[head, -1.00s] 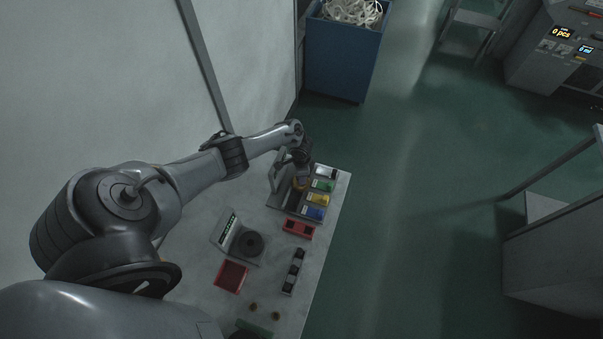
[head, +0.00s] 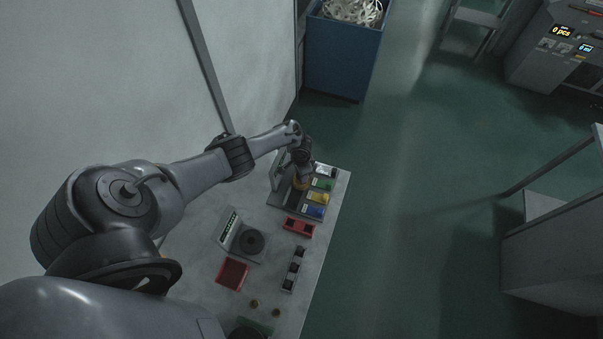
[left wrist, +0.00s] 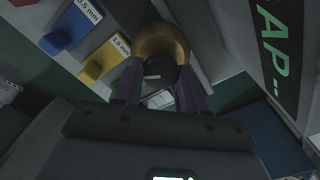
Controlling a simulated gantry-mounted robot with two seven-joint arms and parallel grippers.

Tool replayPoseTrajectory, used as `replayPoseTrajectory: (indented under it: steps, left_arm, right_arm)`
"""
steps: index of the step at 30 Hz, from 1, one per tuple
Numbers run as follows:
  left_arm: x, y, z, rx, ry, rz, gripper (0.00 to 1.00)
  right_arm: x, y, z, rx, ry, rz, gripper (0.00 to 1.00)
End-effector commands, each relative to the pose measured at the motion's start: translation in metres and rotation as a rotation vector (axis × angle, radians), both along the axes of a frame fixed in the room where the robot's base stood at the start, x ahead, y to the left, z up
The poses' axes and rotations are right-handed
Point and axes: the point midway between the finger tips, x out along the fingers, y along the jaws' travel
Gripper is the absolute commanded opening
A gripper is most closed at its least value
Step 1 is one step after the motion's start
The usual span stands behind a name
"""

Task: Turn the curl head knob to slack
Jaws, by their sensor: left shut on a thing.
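A round knob with a brass-coloured collar (left wrist: 165,38) and a dark centre sits on the grey fixture; its collar also shows in the head view (head: 300,184). My left gripper (left wrist: 158,84) is shut on this knob, with one finger on each side of the dark centre. In the head view my left gripper (head: 301,176) points down at the fixture and hides most of the knob. A pale mark shows on the dark centre, but I cannot read a setting from it. My right gripper is in neither view.
Blue (head: 315,212), yellow (head: 317,198) and green (head: 323,184) blocks lie beside the knob. A red holder (head: 299,227), a red tray (head: 232,272) and a device with a round black plate (head: 252,242) are nearer on the bench. A dark panel with green letters (left wrist: 275,45) stands close by.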

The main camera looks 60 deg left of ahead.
Motion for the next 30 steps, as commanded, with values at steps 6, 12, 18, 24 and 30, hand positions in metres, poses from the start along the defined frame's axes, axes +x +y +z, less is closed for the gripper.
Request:
replayPoseTrajectory:
  steps: [6,12,18,24,30]
  left_arm:
    - [0.000,0.000,0.001,-0.001,0.001,-0.002,0.61]
    - [0.000,0.000,0.001,0.000,0.000,-0.002,0.67]
    - [0.000,0.000,0.005,0.000,-0.001,-0.002,0.67]
    - [0.000,0.001,0.029,0.001,-0.001,-0.003,0.67]
    - [0.000,0.000,0.064,0.001,-0.002,-0.005,0.67]
  right_arm:
    - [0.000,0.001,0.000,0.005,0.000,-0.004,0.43]
    - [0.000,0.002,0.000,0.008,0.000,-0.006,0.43]
    - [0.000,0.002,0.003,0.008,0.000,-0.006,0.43]
    - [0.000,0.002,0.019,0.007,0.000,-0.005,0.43]
    - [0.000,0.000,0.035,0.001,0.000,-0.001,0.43]
